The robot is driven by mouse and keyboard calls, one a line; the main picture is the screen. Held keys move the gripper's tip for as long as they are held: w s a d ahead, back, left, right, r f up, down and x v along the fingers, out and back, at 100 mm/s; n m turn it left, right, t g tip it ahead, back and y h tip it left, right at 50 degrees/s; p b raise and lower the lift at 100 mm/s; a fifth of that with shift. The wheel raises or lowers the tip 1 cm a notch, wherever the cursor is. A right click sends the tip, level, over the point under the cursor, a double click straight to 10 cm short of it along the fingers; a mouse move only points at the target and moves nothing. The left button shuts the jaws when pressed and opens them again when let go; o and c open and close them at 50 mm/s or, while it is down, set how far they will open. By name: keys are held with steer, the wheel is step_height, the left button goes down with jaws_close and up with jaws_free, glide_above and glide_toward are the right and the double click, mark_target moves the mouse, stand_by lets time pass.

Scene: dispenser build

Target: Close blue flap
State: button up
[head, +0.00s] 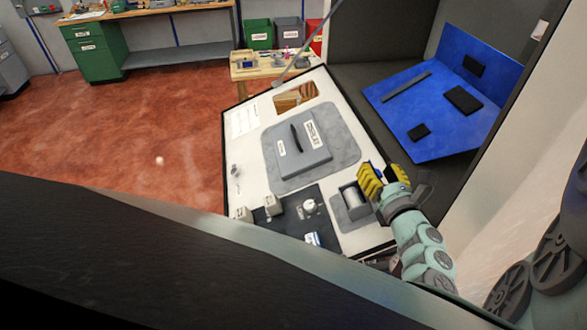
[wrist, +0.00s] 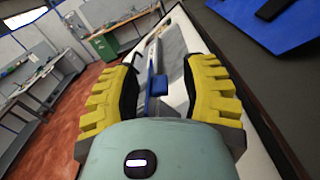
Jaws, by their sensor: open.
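A white panel (head: 247,150) with a grey plate and a dark handle tilts in the middle of the head view. My gripper (head: 384,174) is over its right edge, with yellow fingers apart. In the wrist view, a small blue piece (wrist: 159,85) shows between the open fingers, beside a thin blue strip (wrist: 150,68); I cannot tell whether the fingers touch it. A large blue panel (head: 400,105) with black blocks lies inside the dark cabinet at upper right. It also shows in the wrist view (wrist: 262,28). I cannot tell which blue part is the flap.
A grey bracket with a metal roll (head: 351,197) is just left of my gripper. A black plate (head: 290,215) with knobs is at the panel's lower end. A small wooden table (head: 262,70) and bins (head: 258,34) stand behind. The red floor (head: 130,130) is open at left.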

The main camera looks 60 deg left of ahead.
steer(key=shift+o, duration=0.2)
jaws_close()
stand_by(0.3)
steer(key=shift+s+f+n+b, duration=0.1)
steer(key=shift+s+n+b, duration=0.05)
steer(key=shift+n+b, duration=0.2)
steer(key=n+b, duration=0.1)
steer(key=s+n+b, duration=0.1)
steer(key=shift+a+n, duration=0.25)
steer(key=shift+n, duration=0.1)
steer(key=s+n+b, duration=0.1)
steer(key=n, duration=0.1)
steer(key=n+b, duration=0.1)
steer(key=b, duration=0.1)
steer(key=s+a+n+b, duration=0.1)
steer(key=n, duration=0.1)
steer(key=shift+s+f+n+b, duration=0.15)
steer(key=shift+s+n+b, duration=0.15)
steer(key=n+b, duration=0.1)
steer(key=s+n, duration=0.1)
steer(key=n+b, duration=0.1)
steer(key=shift+s+a+f+b, duration=0.2)
steer(key=shift+a+f+b, duration=0.1)
steer(key=shift+f, duration=0.05)
steer(key=shift+s+a+f+n+b, duration=0.1)
steer(key=shift+s+f+n+b, duration=0.1)
steer(key=shift+n+b, duration=0.45)
steer(key=shift+s+a+f+n+b, duration=0.15)
steer(key=shift+s+n+b, duration=0.1)
steer(key=shift+n, duration=0.8)
